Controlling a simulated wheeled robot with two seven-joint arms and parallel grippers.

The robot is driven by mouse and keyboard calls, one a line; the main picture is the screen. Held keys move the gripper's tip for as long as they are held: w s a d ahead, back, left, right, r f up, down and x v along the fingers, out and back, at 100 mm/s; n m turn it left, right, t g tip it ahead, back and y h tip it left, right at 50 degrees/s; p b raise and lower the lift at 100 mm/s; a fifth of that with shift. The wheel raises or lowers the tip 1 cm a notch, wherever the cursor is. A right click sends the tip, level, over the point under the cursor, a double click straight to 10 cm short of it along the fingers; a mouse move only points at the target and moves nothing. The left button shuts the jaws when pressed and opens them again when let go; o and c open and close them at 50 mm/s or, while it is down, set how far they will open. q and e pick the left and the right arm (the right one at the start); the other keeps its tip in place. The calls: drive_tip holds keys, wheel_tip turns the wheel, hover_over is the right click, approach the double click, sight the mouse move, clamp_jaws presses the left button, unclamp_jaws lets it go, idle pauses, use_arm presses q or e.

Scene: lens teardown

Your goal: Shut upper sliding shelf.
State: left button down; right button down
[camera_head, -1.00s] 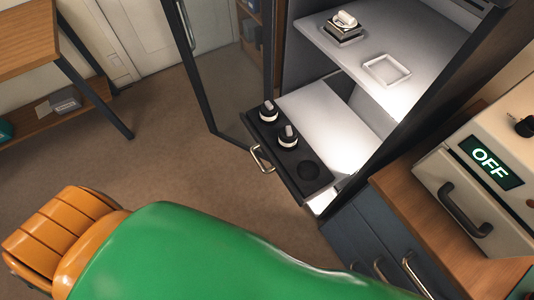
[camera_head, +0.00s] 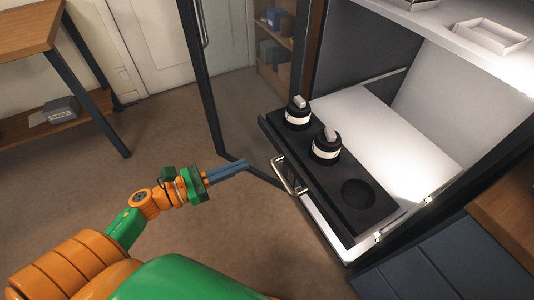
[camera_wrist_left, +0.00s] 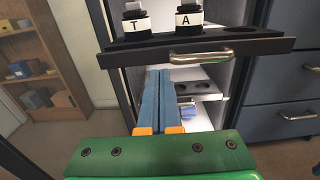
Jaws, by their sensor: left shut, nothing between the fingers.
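The upper sliding shelf (camera_head: 335,180) is a black tray pulled out of the open cabinet. It holds two black jars with white bands, and one round recess is empty. In the left wrist view, the jars are marked T (camera_wrist_left: 137,21) and A (camera_wrist_left: 188,19). A metal handle (camera_head: 289,178) is on the shelf's front; it also shows in the wrist view (camera_wrist_left: 200,57). My left gripper (camera_head: 243,164) is shut and empty, its blue fingers pointing toward the shelf front, left of the handle and apart from it. My right gripper is not in view.
The cabinet's glass door (camera_head: 225,110) stands open left of the shelf. A lower tray with holes (camera_wrist_left: 195,87) shows beneath the shelf. A white dish (camera_head: 490,36) sits on a board above. Blue drawers (camera_head: 430,265) stand at right. The floor in front is clear.

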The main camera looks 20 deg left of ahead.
sight(279, 150)
use_arm(q)
drive_tip(key=p+x, duration=0.1)
drive_tip(key=x, duration=0.7)
drive_tip(key=shift+w+d, duration=0.2)
drive_tip(key=shift+w, duration=0.05)
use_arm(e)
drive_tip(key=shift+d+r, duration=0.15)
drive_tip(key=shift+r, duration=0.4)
